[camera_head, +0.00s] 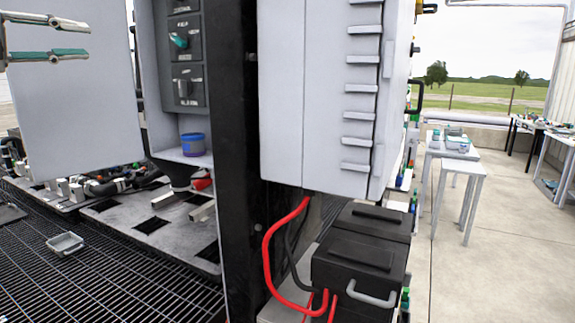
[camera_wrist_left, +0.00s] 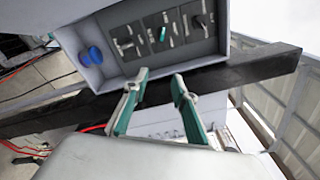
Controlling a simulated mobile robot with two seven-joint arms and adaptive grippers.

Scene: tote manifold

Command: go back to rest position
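My left gripper (camera_head: 86,39) is in the upper left of the head view, in front of a light grey panel. Its two green-padded fingers are apart with nothing between them. In the left wrist view, the left gripper (camera_wrist_left: 160,78) also shows open and empty, with a black beam and the grey control box (camera_wrist_left: 105,62) beyond its fingertips. My right gripper is in neither view.
A dark post (camera_head: 232,150) stands mid-view beside a tall grey cabinet (camera_head: 310,90). A blue cup (camera_head: 193,145) sits on the control box's ledge. Black batteries (camera_head: 360,262) with red cables are below. A small tray (camera_head: 65,244) lies on the grating. Open concrete is at right.

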